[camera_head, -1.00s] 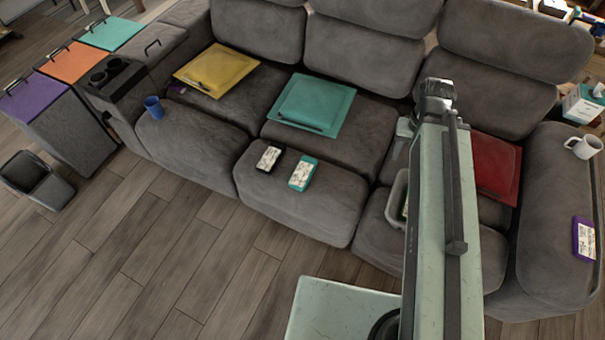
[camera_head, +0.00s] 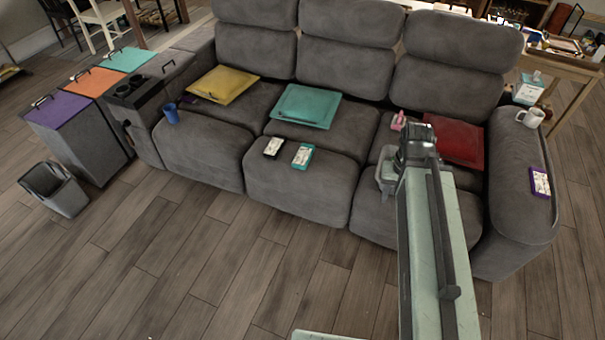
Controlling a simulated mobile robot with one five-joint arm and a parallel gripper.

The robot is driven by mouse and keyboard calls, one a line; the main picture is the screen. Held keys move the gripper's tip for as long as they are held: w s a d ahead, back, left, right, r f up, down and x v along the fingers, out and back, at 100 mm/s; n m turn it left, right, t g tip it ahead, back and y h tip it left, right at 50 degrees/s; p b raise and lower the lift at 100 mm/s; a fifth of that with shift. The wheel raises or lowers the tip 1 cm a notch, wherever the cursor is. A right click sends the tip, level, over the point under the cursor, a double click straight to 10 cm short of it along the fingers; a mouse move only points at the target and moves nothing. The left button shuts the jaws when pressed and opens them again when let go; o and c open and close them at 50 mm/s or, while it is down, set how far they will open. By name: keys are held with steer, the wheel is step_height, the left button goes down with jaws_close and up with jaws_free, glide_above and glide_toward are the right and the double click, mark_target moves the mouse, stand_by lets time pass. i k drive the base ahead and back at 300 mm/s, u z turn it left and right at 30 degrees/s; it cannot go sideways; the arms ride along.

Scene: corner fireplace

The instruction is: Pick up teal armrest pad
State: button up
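Several teal things show, and I cannot tell for certain which one is the armrest pad. A flat teal square (camera_head: 306,106) lies on the middle seat of the grey sofa, with a thin dark strip along its front edge. A small teal-edged card (camera_head: 302,155) lies on the front of the same seat. A teal top (camera_head: 125,59) with a dark handle is on the row of grey bins at far left. My arm rises at right of centre, in front of the sofa's right seat. My gripper is not visible; only arm links show.
The sofa (camera_head: 205,152) also bears a yellow square (camera_head: 222,86), a red square (camera_head: 456,140), a blue cup (camera_head: 171,113), a black-edged card (camera_head: 273,147), a grey caddy (camera_head: 387,172), a white mug (camera_head: 530,117) and a purple-edged card (camera_head: 540,182). An open bin (camera_head: 58,190) stands left. The front floor is clear.

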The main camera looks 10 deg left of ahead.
mark_target(301, 161)
steer(key=u, duration=0.4)
steer(key=i, duration=0.55)
steer(key=u, duration=1)
steer(key=i, duration=1.2)
steer(key=u, duration=0.55)
steer(key=k, duration=0.85)
steer(key=u, duration=0.15)
steer(key=i, duration=0.85)
steer(key=z, duration=0.1)
